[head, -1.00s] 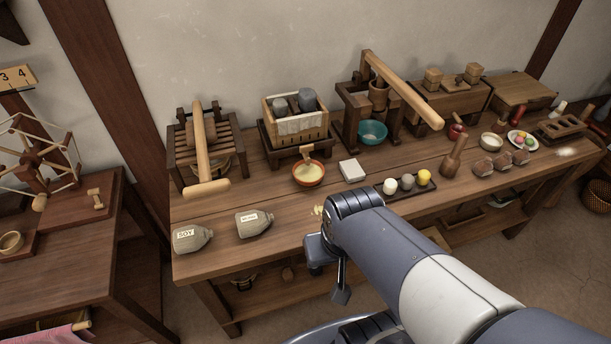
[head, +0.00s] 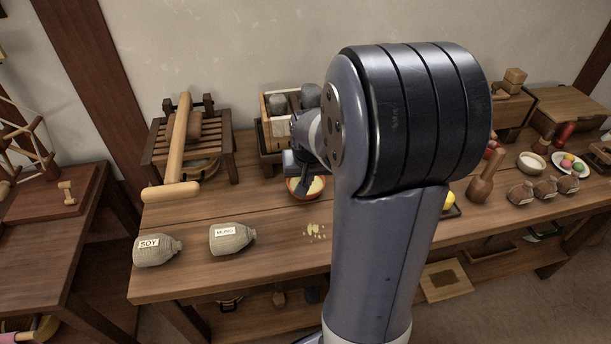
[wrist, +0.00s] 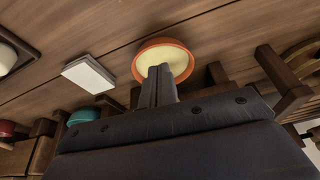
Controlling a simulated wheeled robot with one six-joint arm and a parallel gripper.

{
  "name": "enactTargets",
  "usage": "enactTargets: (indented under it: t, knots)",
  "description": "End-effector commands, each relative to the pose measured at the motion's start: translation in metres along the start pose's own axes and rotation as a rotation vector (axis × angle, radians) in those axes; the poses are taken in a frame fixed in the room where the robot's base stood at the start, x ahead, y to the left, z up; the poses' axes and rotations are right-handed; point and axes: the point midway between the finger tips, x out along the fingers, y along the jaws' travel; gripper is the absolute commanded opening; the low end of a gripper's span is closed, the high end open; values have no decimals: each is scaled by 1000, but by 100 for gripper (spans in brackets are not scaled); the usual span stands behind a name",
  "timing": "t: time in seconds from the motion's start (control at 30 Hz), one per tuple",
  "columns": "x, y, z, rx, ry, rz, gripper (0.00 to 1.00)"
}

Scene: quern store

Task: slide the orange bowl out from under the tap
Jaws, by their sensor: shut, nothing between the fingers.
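The orange bowl (head: 315,188), with pale yellow contents, stands on the table below the crate in the head view. It also shows in the wrist view (wrist: 182,61). My gripper (head: 303,190) is shut and empty. In the wrist view its fingers (wrist: 159,68) point down over the bowl and overlap its inside and near rim. I cannot tell whether they touch it. The tap is hidden behind my arm and gripper in both views, so I cannot see how the bowl sits under it.
A white block (wrist: 89,74) and a teal bowl (wrist: 84,114) stand to the bowl's left in the wrist view. Yellow crumbs (head: 315,231) lie in front of the bowl.

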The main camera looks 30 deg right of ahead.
Motion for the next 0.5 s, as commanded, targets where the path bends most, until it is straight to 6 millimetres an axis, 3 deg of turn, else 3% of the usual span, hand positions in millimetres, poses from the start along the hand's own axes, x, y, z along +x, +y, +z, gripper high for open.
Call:
enactTargets:
  t: [0.03,0.2,0.5]
  knots:
    - [13,0,2,0,-6,1,0]
    - [40,0,2,0,-5,0,0]
    - [59,0,1,0,0,0,0]
